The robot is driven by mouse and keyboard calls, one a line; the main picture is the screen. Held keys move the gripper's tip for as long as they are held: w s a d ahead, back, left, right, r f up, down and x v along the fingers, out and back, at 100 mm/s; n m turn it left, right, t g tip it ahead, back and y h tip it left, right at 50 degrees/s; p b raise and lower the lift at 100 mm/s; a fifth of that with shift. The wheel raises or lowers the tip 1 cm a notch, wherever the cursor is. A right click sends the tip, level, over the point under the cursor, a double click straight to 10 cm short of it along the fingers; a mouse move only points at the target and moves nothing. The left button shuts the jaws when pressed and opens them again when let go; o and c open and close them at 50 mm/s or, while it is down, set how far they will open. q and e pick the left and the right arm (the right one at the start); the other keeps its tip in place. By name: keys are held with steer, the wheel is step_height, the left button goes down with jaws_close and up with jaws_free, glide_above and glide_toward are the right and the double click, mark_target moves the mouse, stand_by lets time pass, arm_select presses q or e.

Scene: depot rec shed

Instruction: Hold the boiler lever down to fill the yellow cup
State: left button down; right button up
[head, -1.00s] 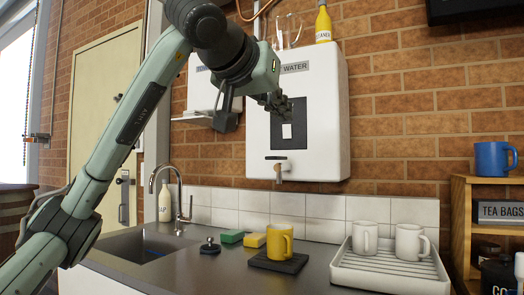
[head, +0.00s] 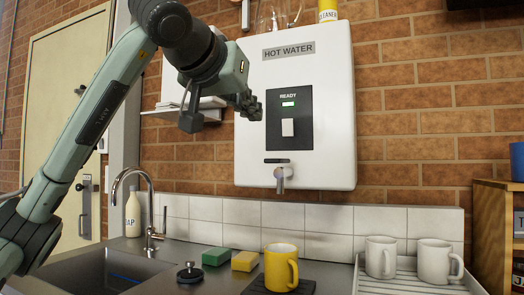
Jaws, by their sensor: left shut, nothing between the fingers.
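The white boiler (head: 335,120) marked HOT WATER hangs on the brick wall. Its black panel reads READY with a lit green light and a pale switch. Below are a dark bar (head: 277,161), which looks like the lever, and a short metal spout (head: 280,180). The yellow cup (head: 275,268) stands upright on a dark mat (head: 308,286) on the counter, below the spout with a clear gap. I cannot see inside the cup. My left gripper (head: 250,106) is shut and empty, before the boiler's left side, above and left of the bar. My right gripper is out of view.
A sink (head: 95,272) with a curved tap (head: 150,205) is at the left. A black-knobbed item (head: 189,273), green sponge (head: 215,257) and yellow sponge (head: 245,261) lie left of the cup. White mugs (head: 381,257) stand on a drainer (head: 410,287) at the right.

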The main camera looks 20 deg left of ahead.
arm_select(q)
steer(key=shift+w+a, duration=0.1)
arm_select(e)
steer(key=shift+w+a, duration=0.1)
arm_select(q)
steer(key=shift+r, duration=0.1)
steer(key=p, duration=0.1)
glide_above(278, 161)
steer(key=s+a, duration=0.1)
steer(key=a, duration=0.1)
step_height(278, 161, down, 2)
steer(key=f, duration=0.4)
steer(key=shift+w+d+f, duration=0.15)
steer(key=shift+w+f, duration=0.05)
steer(key=shift+f, duration=0.05)
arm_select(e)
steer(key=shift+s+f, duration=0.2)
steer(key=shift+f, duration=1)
arm_select(q)
steer(key=shift+s, duration=0.1)
